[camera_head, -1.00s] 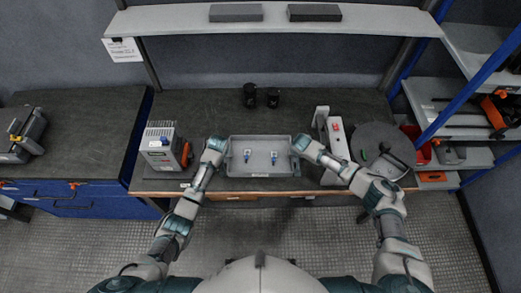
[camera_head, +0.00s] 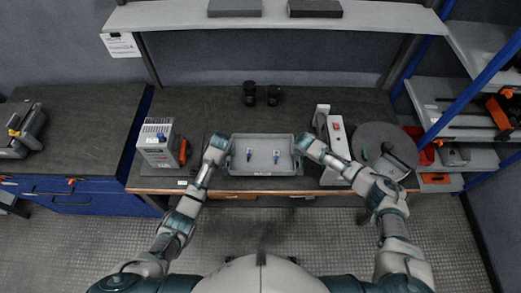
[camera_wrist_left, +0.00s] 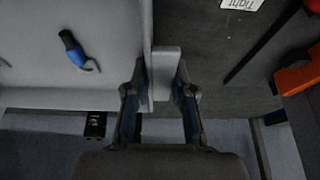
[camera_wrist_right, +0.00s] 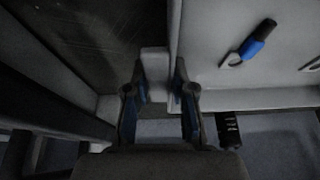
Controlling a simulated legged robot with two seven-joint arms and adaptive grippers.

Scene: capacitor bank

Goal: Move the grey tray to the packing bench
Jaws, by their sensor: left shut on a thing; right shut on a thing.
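The grey tray (camera_head: 262,168) is at the front edge of the dark bench in the head view, with two small blue-sleeved terminals lying in it. My left gripper (camera_head: 219,147) is shut on the tray's left side. In the left wrist view its fingers (camera_wrist_left: 160,85) close around a grey tab on the tray wall. My right gripper (camera_head: 306,145) is shut on the tray's right side. In the right wrist view its fingers (camera_wrist_right: 160,85) close on a matching tab. One blue terminal (camera_wrist_left: 74,48) shows in the left wrist view and another (camera_wrist_right: 250,46) in the right wrist view.
A grey boxy unit (camera_head: 160,145) stands left of the tray. A grey device with a red button (camera_head: 336,140) and a dark round disc (camera_head: 384,150) stand right. Two black cylinders (camera_head: 262,95) stand behind. Another dark bench (camera_head: 80,130) with blue drawers is at far left.

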